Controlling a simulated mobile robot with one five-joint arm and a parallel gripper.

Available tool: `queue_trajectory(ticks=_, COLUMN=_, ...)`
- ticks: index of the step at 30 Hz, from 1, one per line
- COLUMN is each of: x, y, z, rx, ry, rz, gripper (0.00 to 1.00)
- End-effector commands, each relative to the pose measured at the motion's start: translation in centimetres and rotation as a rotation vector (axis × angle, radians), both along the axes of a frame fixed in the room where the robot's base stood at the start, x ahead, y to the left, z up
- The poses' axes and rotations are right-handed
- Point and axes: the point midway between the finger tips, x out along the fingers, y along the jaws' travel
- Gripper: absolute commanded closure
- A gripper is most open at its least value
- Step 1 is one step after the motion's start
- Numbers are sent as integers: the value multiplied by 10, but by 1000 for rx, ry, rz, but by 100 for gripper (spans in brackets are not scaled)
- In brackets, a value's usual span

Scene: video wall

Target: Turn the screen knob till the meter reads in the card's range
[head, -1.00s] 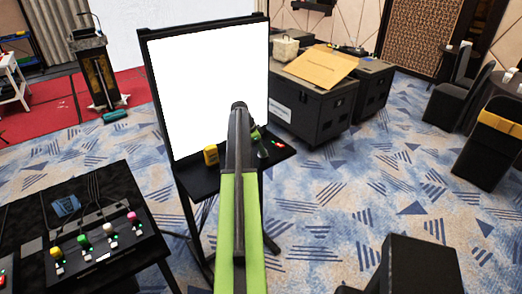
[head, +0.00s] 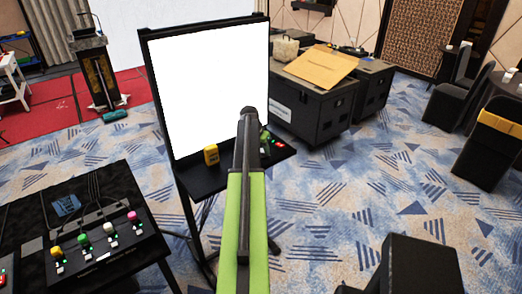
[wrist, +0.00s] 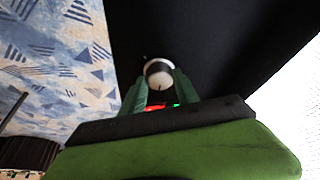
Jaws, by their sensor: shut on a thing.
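A pale round knob (wrist: 158,72) with a dark band sits between the green fingers of my gripper (wrist: 159,82) in the wrist view. My gripper is shut on it, over a black surface. In the head view my arm hides the knob and most of my gripper. The large screen (head: 200,85) is blank white. A small yellow device (head: 211,155), perhaps the meter, stands on the black shelf (head: 210,181) below the screen, left of my arm. Its reading is too small to tell. I cannot make out a card.
Red and green lights (head: 279,144) show at the shelf's right end. A black table (head: 98,178) with a panel of coloured knobs stands at the left. Black cases (head: 310,105) stand behind the screen on the right. Patterned carpet (head: 390,190) lies open at right.

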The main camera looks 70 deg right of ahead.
Motion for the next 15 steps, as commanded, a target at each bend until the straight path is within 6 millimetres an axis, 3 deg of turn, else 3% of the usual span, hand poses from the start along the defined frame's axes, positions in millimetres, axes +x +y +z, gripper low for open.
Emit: queue_trajectory(ticks=15, x=-2, y=-3, z=1, rx=-9, ry=-3, rz=489, gripper=100)
